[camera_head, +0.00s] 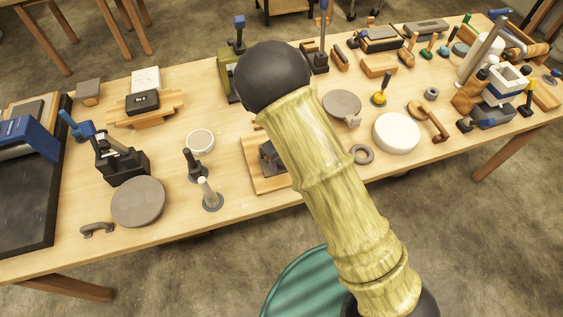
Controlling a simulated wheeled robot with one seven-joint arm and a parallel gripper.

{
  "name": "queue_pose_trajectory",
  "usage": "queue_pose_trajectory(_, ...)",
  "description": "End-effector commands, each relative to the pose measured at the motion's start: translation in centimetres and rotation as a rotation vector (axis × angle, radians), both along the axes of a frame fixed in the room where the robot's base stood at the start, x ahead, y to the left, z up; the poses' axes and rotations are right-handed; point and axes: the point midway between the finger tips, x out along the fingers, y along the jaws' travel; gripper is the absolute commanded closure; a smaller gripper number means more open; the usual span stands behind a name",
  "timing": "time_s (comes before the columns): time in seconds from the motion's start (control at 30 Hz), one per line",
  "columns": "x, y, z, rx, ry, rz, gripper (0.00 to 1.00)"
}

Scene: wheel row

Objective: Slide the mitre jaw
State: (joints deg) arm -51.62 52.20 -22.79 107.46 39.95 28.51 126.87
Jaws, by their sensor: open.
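I cannot pick out the mitre jaw with certainty. A wooden board (264,180) near the bench's front edge carries a grey metal block (269,158); my arm hides its right side. A dark vise-like fixture (124,168) with a light metal top stands on the left part of the bench. My own arm, pale yellow with black joints, crosses the middle of the view and hides part of the bench. My gripper does not show.
The long wooden bench (245,205) is crowded. A grey disc (138,202), a white disc (396,132) and two upright posts on round bases stand near the front. A blue-and-black machine (30,140) is at far left. A green ribbed round thing (303,285) is below the bench.

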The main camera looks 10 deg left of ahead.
Motion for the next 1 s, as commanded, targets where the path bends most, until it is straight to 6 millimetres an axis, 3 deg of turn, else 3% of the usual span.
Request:
queue_pose_trajectory(0.8, 0.0, 0.0, 5.2, 0.0, 0.0, 0.0, 0.45)
queue_pose_trajectory(1.0, 0.0, 0.0, 5.4, 0.0, 0.0, 0.0, 0.45)
